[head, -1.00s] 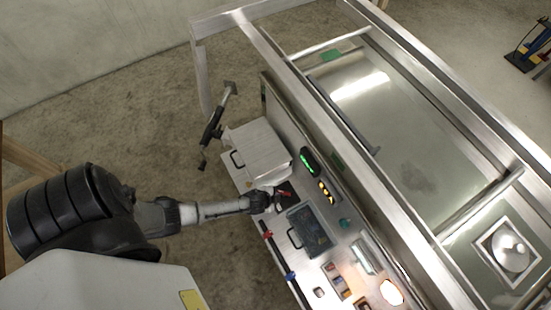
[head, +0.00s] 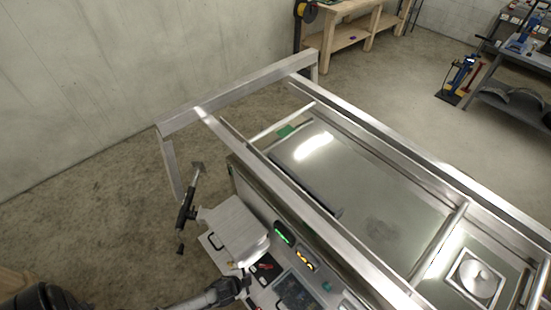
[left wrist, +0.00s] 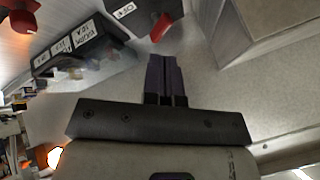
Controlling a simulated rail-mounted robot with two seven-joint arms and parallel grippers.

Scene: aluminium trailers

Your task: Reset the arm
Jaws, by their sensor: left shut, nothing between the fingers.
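My left arm comes in from the bottom left of the head view, and my left gripper (head: 243,284) is over the front shelf of the aluminium trailer, near a grey box (head: 235,228). In the left wrist view the left gripper (left wrist: 166,62) is shut, its two dark fingers together with nothing between them. A black-framed panel with a red switch (left wrist: 163,26) lies just beyond the fingertips, and I cannot tell whether they touch it. The panel also shows in the head view (head: 266,268). My right gripper is not in view.
The trailer frame (head: 370,115) fills the right side. A grey box wall (left wrist: 265,28) is close at right. A black-and-grey jack (head: 187,205) stands at the trailer's left. Wooden workbench (head: 345,12) at the back.

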